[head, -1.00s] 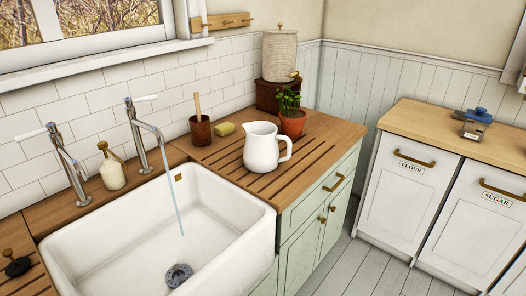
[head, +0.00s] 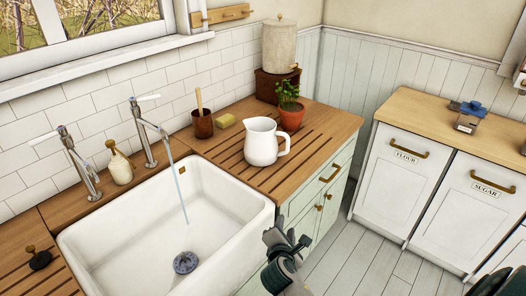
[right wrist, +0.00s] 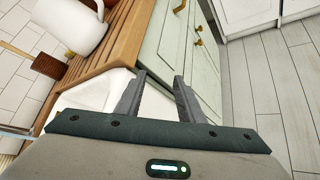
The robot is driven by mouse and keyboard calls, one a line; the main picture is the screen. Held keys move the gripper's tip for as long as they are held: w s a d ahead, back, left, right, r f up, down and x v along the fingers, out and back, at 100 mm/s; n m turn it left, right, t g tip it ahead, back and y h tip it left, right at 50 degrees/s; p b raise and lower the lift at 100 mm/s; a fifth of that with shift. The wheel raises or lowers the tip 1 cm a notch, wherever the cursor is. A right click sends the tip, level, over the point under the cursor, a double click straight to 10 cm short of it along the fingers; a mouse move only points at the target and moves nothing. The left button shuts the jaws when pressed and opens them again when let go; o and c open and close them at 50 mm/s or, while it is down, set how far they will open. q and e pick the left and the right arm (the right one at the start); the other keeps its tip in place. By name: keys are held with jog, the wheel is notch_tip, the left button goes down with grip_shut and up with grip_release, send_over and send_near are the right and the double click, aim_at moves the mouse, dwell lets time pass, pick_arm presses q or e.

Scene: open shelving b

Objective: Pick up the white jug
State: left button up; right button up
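The white jug (head: 261,142) stands upright on the slatted wooden counter right of the sink, its handle to the right. In the right wrist view the jug (right wrist: 72,22) shows at the upper left, partly cut off by the frame edge. My right gripper (head: 290,240) is low in front of the green cabinet, below and nearer than the jug, and apart from it. In the right wrist view its two fingers (right wrist: 158,82) are spread with nothing between them. My left gripper is not in view.
A potted plant (head: 291,112) stands just behind the jug's right side. A brown cup (head: 202,124) and a yellow-green sponge (head: 225,121) are to its left. The white sink (head: 240,222) has running water. The floor (head: 350,262) right of the green cabinet is clear.

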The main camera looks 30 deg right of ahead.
aim_at(287, 142)
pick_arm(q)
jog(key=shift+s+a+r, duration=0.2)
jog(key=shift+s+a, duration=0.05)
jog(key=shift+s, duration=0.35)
pick_arm(e)
jog(key=w+d+r+n+t+h, duration=0.1)
jog(key=w+r+n+h, duration=0.1)
jog(key=w+r+n, duration=0.2)
jog(key=w+d+r+n+t+h, duration=0.1)
jog(key=w+r+n, duration=0.4)
jog(key=r, duration=0.5)
jog(key=shift+w+d+r+t+h, duration=0.25)
jog(key=shift+r+t+h, duration=0.15)
jog(key=shift+t, duration=0.2)
jog(key=shift+w, duration=0.1)
